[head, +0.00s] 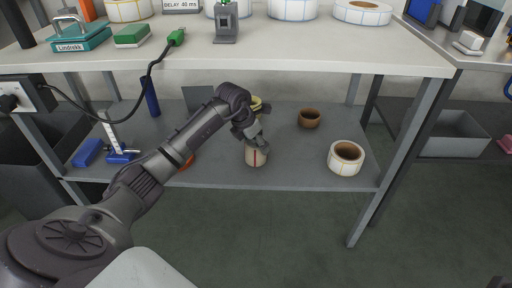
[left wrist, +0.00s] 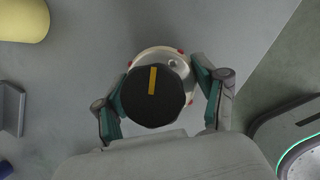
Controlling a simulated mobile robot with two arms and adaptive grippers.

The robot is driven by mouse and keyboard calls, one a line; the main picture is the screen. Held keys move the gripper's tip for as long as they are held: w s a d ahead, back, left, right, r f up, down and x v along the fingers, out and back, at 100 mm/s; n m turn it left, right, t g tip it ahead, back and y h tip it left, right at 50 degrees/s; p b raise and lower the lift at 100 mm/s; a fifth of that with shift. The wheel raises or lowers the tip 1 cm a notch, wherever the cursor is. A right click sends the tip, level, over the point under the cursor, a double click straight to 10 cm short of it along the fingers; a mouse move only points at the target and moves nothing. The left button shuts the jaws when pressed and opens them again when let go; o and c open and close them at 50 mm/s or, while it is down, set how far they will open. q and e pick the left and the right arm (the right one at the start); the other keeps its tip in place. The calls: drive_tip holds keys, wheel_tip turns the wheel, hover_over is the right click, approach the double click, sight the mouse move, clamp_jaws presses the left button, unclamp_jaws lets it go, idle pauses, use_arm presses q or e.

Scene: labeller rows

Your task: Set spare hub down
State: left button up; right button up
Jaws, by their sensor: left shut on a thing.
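The spare hub appears to be the cream drum with a red stripe (head: 256,157) at the lower shelf, below my left gripper (head: 260,146). In the left wrist view, a black many-sided top with a yellow bar (left wrist: 152,97) sits between the fingers of my left gripper (left wrist: 163,100). A pale body with red marks (left wrist: 165,55) shows around and behind this top. My left gripper is shut on the hub, and the hub looks upright. I cannot tell whether its base touches the shelf. My right gripper is in neither view.
The grey lower shelf (head: 290,165) holds a label roll (head: 346,158) at right, a brown ring (head: 309,118) behind, and blue tools (head: 88,153) at left. A yellow thing (head: 257,103) stands behind my gripper. The white worktop (head: 330,55) overhangs the shelf.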

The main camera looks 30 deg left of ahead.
use_arm(q)
drive_tip(key=shift+f, duration=0.1)
drive_tip(key=o, duration=1.4)
drive_tip(key=shift+o, duration=0.2)
